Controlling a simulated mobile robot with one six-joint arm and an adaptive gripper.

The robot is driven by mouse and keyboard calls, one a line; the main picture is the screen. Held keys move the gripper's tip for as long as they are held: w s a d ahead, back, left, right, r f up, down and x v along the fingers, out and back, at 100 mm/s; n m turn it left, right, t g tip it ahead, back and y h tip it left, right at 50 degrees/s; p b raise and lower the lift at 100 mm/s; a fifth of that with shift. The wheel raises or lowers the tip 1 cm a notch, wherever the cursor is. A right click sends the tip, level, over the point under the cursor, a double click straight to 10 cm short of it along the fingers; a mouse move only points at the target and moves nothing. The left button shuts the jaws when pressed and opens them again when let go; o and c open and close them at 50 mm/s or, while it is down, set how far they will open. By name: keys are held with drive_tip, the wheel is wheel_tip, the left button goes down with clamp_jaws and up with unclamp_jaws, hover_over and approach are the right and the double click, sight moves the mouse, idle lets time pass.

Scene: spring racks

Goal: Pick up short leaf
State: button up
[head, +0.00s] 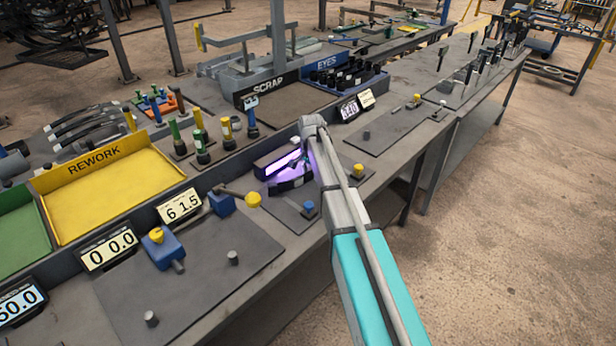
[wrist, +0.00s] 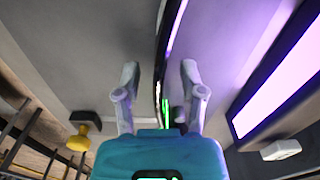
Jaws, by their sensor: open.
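A dark, thin, slightly curved strip, apparently the short leaf (wrist: 161,70), stands on edge in the wrist view. It runs from the top edge down between the two fingers of my gripper (wrist: 160,72). In the head view my gripper (head: 300,163) is low over the bench beside a purple light. The dark leaf (head: 291,184) shows just below it, partly in shadow. My gripper body hides the strip's lower end.
A box with a lit purple panel (wrist: 282,75) stands close on the right in the wrist view. A yellow knob (wrist: 85,130) is at lower left.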

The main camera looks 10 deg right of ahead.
idle(0.6)
clamp_jaws()
